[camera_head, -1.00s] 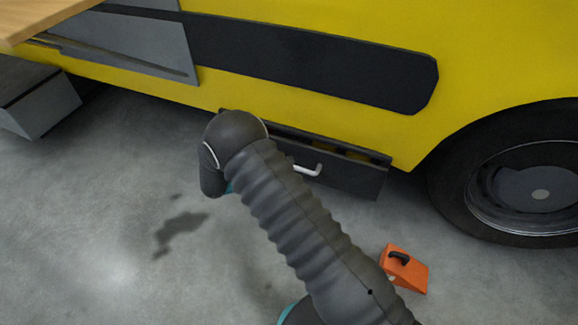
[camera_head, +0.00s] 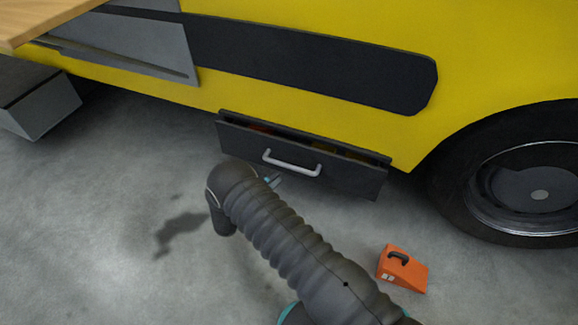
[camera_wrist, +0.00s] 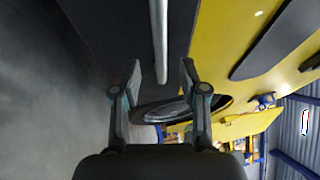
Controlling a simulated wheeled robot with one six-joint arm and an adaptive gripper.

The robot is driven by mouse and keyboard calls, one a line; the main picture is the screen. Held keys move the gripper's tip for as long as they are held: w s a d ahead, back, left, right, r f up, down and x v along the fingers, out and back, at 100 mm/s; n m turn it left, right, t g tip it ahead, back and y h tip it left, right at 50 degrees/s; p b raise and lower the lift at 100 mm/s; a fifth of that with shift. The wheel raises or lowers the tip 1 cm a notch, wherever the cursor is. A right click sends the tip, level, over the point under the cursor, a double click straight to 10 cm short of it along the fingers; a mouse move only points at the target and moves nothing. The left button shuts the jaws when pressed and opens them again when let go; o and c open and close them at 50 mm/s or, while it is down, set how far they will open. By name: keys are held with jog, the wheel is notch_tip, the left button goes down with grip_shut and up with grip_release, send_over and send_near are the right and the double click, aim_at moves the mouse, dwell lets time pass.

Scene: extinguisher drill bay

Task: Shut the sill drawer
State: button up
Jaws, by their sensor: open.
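The sill drawer (camera_head: 345,176) is a dark grey box under the yellow vehicle's side, pulled out part way, with a narrow opening along its top. Objects inside it show only as small dim reddish and yellowish patches. Its pale bar handle (camera_head: 291,165) runs across the front and shows in the wrist view as a long rod (camera_wrist: 158,40). My gripper (camera_wrist: 160,75) is open, with the handle's end appearing between its fingers; I cannot tell whether they touch it. In the head view my gripper (camera_head: 272,181) is mostly hidden behind my arm, just below the handle.
An orange wedge-shaped block (camera_head: 402,270) with a black handle lies on the floor to the right. A wheel (camera_head: 535,190) stands right of the drawer. A grey step (camera_head: 40,105) juts out at the left. Concrete floor in front of the drawer is mostly clear.

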aim_at(289, 165)
jog(key=x, duration=0.7)
jog(key=shift+w+d+r, duration=0.1)
jog(key=shift+w, duration=0.1)
grip_shut()
